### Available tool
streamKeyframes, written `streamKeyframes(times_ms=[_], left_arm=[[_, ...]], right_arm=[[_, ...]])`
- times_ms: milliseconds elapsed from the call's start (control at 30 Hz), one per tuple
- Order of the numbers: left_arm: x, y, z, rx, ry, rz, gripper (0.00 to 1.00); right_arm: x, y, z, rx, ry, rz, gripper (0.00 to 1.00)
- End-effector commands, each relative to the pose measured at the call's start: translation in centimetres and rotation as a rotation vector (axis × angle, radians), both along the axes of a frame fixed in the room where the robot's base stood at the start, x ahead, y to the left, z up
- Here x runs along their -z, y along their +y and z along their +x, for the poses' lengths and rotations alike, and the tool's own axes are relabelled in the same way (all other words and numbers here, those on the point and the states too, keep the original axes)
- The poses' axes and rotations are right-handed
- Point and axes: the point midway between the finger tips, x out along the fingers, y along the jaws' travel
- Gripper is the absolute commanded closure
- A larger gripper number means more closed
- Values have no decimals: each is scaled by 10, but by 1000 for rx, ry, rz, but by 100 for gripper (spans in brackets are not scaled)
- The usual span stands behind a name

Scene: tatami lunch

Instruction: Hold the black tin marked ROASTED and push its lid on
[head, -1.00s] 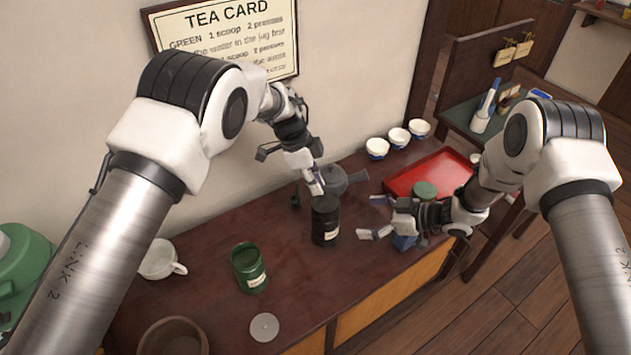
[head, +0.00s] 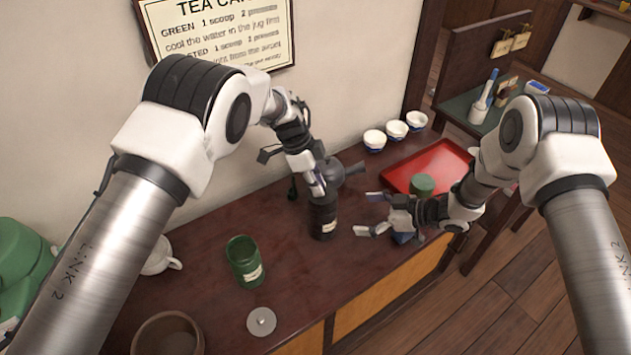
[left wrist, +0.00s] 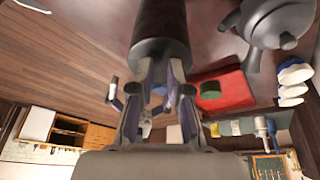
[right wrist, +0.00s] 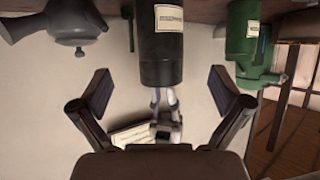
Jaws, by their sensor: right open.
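The black tin (head: 323,222) with a pale label stands upright on the dark counter; it also shows in the right wrist view (right wrist: 161,45). Its dark lid (left wrist: 160,50) is at its top; I cannot tell how far down it sits. My left gripper (head: 318,190) is above the tin, its fingers drawn together on the top of the lid; the lid's grip point is hidden. My right gripper (head: 368,214) is open and empty, to the right of the tin, its fingers pointing toward it and apart from it.
A dark teapot (head: 345,172) is close behind the black tin. A red tray (head: 440,162), a green lidded tin (head: 423,185) and white cups (head: 396,130) are at right.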

Motion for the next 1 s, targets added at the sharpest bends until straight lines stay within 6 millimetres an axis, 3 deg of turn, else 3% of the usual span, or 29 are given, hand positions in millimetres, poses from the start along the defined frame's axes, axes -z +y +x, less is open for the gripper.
streamKeyframes(times_ms=[367, 800, 1000], left_arm=[[5, -1, -1, 0, 3, 1, 83], [-52, 17, 3, -1, 0, 0, 83], [-53, 18, 3, 0, 1, 0, 83]], right_arm=[[2, 0, 0, 0, 0, 0, 0], [-32, 0, 0, 0, 0, 0, 0], [-31, 0, 0, 0, 0, 0, 0]])
